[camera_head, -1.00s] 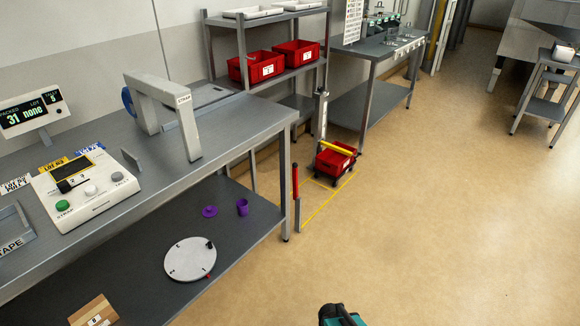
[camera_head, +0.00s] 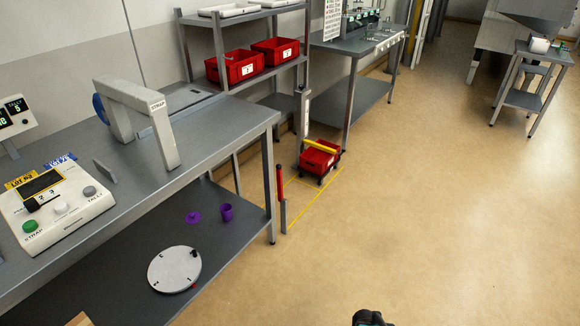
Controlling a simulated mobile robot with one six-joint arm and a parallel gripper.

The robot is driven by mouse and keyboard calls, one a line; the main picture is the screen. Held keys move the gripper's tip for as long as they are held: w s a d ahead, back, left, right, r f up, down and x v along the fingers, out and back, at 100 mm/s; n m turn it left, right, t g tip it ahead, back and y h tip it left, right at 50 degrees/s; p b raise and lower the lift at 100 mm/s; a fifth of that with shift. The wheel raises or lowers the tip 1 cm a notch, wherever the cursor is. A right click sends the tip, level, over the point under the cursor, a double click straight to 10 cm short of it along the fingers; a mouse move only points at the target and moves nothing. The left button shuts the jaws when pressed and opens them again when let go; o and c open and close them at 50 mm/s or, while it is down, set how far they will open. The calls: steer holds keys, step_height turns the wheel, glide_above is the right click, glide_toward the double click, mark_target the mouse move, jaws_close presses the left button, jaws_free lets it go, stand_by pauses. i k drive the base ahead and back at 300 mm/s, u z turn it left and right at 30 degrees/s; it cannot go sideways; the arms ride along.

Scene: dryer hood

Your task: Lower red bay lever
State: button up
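The red lever (camera_head: 280,181) stands upright on a short grey post at the left edge of the yellow-outlined floor bay (camera_head: 312,206), close to the bench's front leg. A red bin (camera_head: 318,160) sits on a dark wheeled base at the far end of the bay. A yellow bar (camera_head: 320,146) lies across the top of the bin, beside an upright grey post. Only a dark piece of my arm or gripper (camera_head: 368,319) shows at the bottom edge, well away from the lever. Its fingers cannot be made out.
A grey bench (camera_head: 215,133) with a lower shelf fills the left side. A shelf rack with red bins (camera_head: 235,68) and another table (camera_head: 358,44) stand behind the bay. A small cart (camera_head: 546,55) is at far right. The floor (camera_head: 430,200) right of the bay is clear.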

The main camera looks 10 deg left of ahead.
mark_target(278, 172)
steer(key=u, duration=1.55)
steer(key=k, duration=0.1)
steer(key=z, duration=2.85)
steer(key=i, duration=1.75)
steer(key=u, duration=3.3)
steer(key=i, duration=0.1)
steer(key=z, duration=2)
